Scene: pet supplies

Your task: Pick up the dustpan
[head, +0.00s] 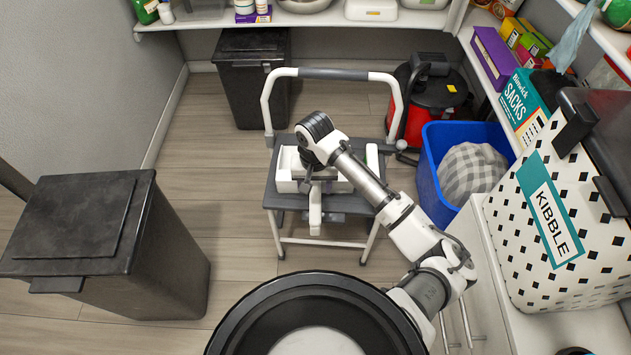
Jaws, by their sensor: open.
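A white, open-topped thing that looks like the dustpan (285,184) lies on the grey top of a step stool (350,205) in the middle of the head view. A pale, narrow part, seemingly its handle (315,212), points toward me over the stool's front edge. My gripper (317,186) is above the dustpan, pointing down, with its jaws open. My wrist hides the dustpan's middle. I cannot tell whether the fingers touch it or stand around the handle.
A black bin (85,235) stands at the left and another (250,80) at the back. A red-and-black vacuum (432,95) and a blue tub (432,165) with checked cloth stand right of the stool. A kibble container (555,225) sits on the right counter. Floor left of the stool is clear.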

